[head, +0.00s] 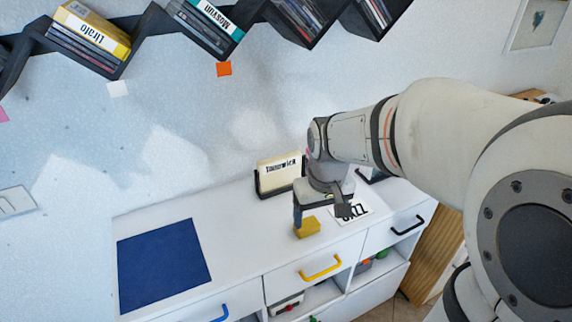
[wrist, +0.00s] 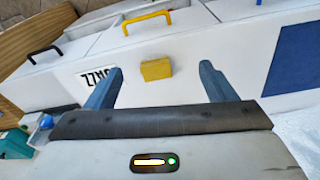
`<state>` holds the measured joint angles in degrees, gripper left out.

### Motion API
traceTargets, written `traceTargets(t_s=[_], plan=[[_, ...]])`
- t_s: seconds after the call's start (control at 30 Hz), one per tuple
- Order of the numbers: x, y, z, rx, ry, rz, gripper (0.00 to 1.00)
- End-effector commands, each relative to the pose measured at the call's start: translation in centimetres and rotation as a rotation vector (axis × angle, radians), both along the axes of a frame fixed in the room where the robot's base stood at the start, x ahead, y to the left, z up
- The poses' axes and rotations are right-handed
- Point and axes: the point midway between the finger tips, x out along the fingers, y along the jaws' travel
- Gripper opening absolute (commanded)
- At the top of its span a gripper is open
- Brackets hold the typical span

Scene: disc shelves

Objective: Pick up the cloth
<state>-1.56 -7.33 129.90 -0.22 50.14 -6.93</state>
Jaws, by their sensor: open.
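The cloth (head: 307,228) looks like a small yellow folded block lying on the white cabinet top near its front edge. It also shows in the wrist view (wrist: 156,69), between the two blue-grey fingers in the picture and touching neither. My gripper (head: 320,213) is open and empty, pointing down above the cabinet top close to the cloth. In the wrist view my gripper (wrist: 161,69) has a finger to each side of the cloth, with wide gaps. The exact height of the fingertips over the cloth is hard to tell.
A blue mat (head: 165,263) lies on the cabinet top (head: 235,235) at left. A labelled cream box (head: 280,175) in a black holder stands behind my gripper, and a JAZZ card (head: 352,213) lies beside it. A yellow drawer handle (head: 321,269) is below the front edge.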

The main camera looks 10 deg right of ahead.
Motion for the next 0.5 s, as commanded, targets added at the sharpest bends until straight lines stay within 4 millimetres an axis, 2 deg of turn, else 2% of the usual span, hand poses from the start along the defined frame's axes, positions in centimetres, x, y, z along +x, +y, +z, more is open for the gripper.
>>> traceTargets(t_s=[0.03,0.13,0.2,0.33,0.5], plan=[[1.9,0.1,-1.0,-0.003,0.025,0.022,0.81],[5.2,0.3,-2.8,-0.007,0.060,0.068,0.89],[7.1,0.4,-4.1,-0.008,0.080,0.097,0.89],[9.7,0.5,-6.3,-0.011,0.108,0.137,0.89],[11.3,0.6,-7.9,-0.011,0.126,0.164,0.89]])
